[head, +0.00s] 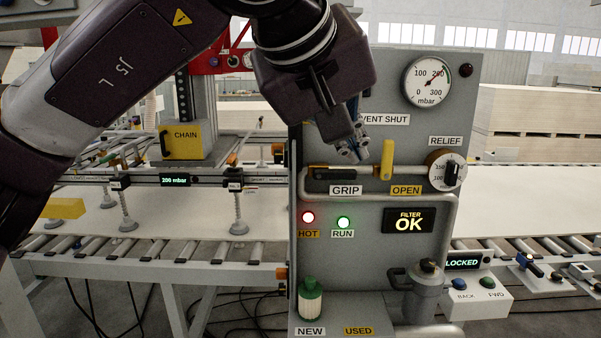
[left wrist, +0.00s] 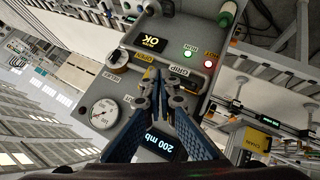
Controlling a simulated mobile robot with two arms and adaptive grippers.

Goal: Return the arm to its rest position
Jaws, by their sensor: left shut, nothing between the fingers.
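My left gripper (head: 356,149) is shut and empty in the head view. It points down in front of the upper part of the grey control panel (head: 470,105), just left of the upright yellow lever (head: 387,158). I cannot tell whether it touches the panel. My left arm (head: 120,70) reaches in from the upper left and covers the panel's upper left corner. In the left wrist view the blue fingers of the gripper (left wrist: 172,80) lie over the panel face, with the pressure gauge (left wrist: 103,113) to their left. My right gripper is not in view.
The panel carries a vacuum gauge (head: 427,82), a relief knob (head: 452,171), a FILTER OK display (head: 409,220) and lit HOT and RUN lamps. A green-capped bottle (head: 310,303) stands on the lower ledge. A suction gantry beam (head: 200,180) spans the roller conveyor behind my arm.

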